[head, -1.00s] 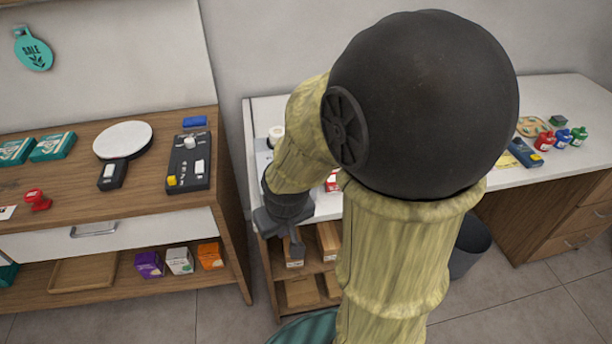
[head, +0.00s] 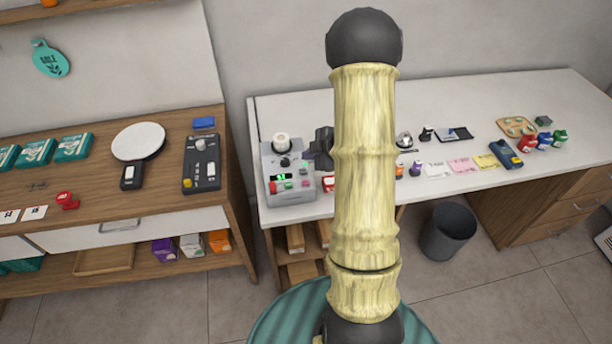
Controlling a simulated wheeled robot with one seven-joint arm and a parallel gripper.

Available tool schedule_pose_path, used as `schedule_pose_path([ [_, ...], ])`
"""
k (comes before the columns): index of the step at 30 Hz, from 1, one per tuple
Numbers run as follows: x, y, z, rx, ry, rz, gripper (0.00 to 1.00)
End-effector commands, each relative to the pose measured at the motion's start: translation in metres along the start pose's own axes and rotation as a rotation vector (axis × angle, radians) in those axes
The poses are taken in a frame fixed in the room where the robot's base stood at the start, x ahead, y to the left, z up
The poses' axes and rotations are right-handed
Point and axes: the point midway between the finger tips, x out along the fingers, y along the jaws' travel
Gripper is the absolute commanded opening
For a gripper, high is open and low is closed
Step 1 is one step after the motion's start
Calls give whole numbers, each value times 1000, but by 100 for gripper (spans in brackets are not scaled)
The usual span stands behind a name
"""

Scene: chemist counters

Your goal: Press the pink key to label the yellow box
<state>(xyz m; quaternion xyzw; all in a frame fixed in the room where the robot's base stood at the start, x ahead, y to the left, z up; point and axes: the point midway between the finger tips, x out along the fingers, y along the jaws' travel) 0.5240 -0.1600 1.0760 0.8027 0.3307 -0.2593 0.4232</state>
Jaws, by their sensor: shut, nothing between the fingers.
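A grey label machine (head: 268,160) with a white roll on top and a lit green display stands at the left end of the white counter. Small coloured keys (head: 289,185) line its front; they are too small for me to tell the pink one surely. My gripper (head: 312,154) is shut and empty, just right of the machine's upper part and apart from the keys. I cannot make out a yellow box; my arm hides the middle of the counter.
Small bottles, coloured cards (head: 461,165) and a blue device (head: 505,154) lie on the counter right of my arm. A dark bin (head: 449,231) stands on the floor.

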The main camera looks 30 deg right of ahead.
Motion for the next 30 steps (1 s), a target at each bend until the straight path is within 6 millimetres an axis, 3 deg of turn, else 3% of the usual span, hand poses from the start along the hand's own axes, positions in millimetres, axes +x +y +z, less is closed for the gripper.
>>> schedule_pose_path([
  [11, 5, -4, 3, 2, -2, 1, 0],
  [30, 54, -40, 38, 4, -1, 0, 0],
])
